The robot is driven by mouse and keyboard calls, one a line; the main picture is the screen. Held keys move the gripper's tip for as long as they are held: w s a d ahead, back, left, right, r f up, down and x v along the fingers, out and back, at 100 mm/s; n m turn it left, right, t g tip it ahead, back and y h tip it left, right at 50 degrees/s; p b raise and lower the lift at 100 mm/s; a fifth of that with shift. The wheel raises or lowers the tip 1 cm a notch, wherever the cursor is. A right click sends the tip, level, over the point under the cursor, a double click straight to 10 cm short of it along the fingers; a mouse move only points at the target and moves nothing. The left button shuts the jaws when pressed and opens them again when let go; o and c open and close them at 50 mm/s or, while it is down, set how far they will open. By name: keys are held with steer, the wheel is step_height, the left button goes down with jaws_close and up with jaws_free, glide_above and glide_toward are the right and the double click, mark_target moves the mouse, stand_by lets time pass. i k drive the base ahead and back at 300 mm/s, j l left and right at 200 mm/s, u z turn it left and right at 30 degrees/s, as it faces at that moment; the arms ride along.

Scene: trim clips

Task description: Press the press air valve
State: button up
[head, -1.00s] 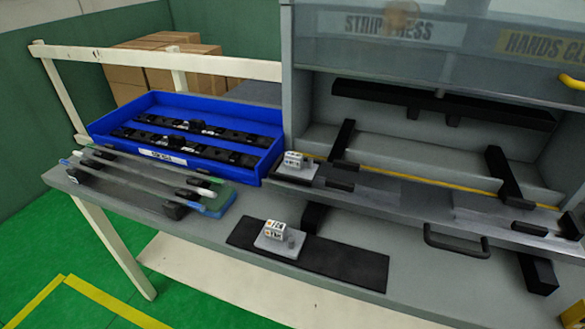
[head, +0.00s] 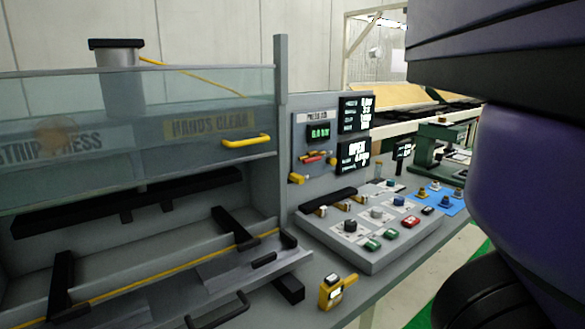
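The press air panel (head: 301,142) is a grey plate on the right post of the strip press, headed by a small label that seems to read "PRESS AIR". It carries a small green digital readout (head: 318,133). Below the readout is a red and yellow valve part (head: 314,158), too small to make out exactly. A yellow fitting (head: 297,178) sits at the panel's lower left. My gripper is not in view. My purple and black arm fills the right side of the head view, apart from the panel.
The strip press has a clear guard with a yellow handle (head: 246,141). Two dark displays (head: 354,155) stand right of the panel. A sloped console (head: 372,262) with several buttons and knobs lies below. A yellow device (head: 337,291) sits on the bench's front. A green machine (head: 437,145) stands behind.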

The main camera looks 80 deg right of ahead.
mark_target(316, 158)
steer(key=z, duration=1.85)
